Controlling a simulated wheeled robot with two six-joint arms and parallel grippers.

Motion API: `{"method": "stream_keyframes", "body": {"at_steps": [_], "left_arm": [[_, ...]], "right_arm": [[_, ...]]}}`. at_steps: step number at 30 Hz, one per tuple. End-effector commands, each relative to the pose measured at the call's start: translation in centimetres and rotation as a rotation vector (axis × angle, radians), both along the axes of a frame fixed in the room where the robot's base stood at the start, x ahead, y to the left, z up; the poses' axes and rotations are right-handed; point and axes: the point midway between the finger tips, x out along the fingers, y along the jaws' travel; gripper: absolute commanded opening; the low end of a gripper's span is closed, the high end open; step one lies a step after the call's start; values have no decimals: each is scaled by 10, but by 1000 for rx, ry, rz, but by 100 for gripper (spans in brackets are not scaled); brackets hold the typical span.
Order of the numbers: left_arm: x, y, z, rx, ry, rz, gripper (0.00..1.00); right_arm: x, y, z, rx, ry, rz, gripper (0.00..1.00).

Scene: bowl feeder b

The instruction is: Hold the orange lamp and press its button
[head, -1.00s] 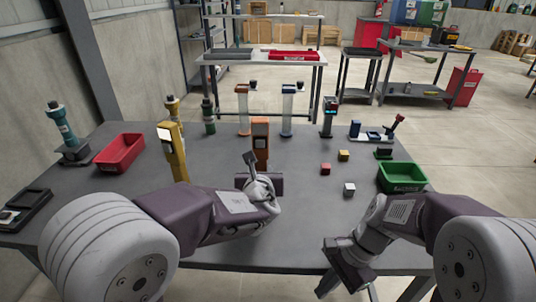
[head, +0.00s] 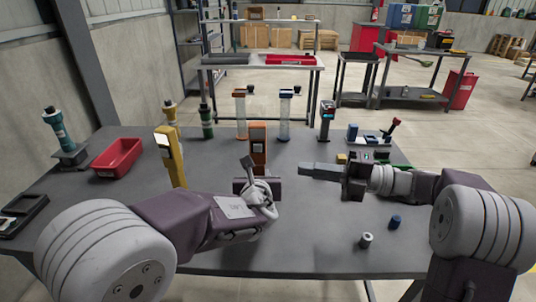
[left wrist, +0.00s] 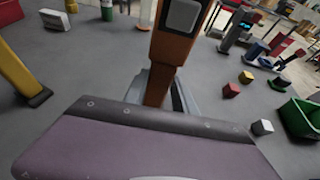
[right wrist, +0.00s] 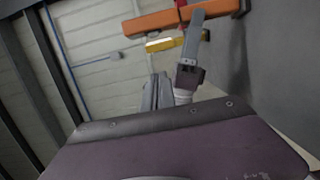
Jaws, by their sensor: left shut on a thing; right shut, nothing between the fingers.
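The orange lamp (head: 258,148) stands upright near the middle of the table. It also shows in the left wrist view (left wrist: 170,50), with a grey-white panel on its upper part. My left gripper (head: 256,176) is shut around its lower post. My right gripper (head: 303,170) is shut and empty, to the right of the lamp, pointing left toward it with a gap between. In the right wrist view the lamp (right wrist: 180,18) lies sideways across the top, ahead of my right fingers (right wrist: 157,92). I cannot make out the lamp's button.
A yellow lamp (head: 172,155) stands left of the orange one, with a red bin (head: 118,156) further left. A blue cylinder (head: 395,222) and a grey one (head: 367,239) stand at the front right. My right arm partly hides the green bin and cubes. Several posts stand behind.

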Motion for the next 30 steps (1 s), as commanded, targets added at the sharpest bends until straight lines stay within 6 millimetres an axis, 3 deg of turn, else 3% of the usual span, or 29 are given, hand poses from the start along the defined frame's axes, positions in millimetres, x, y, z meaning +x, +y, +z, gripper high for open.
{"method": "stream_keyframes", "body": {"at_steps": [5,18,24,30], "left_arm": [[0,0,-1,1,3,0,0],[0,0,-1,0,2,0,0],[0,0,-1,0,2,0,0],[0,0,-1,1,3,0,0]], "right_arm": [[2,12,0,0,-1,4,0],[19,103,-1,-2,-1,6,0],[51,100,-1,-2,-2,1,0],[59,101,-1,-2,-2,1,0]]}}
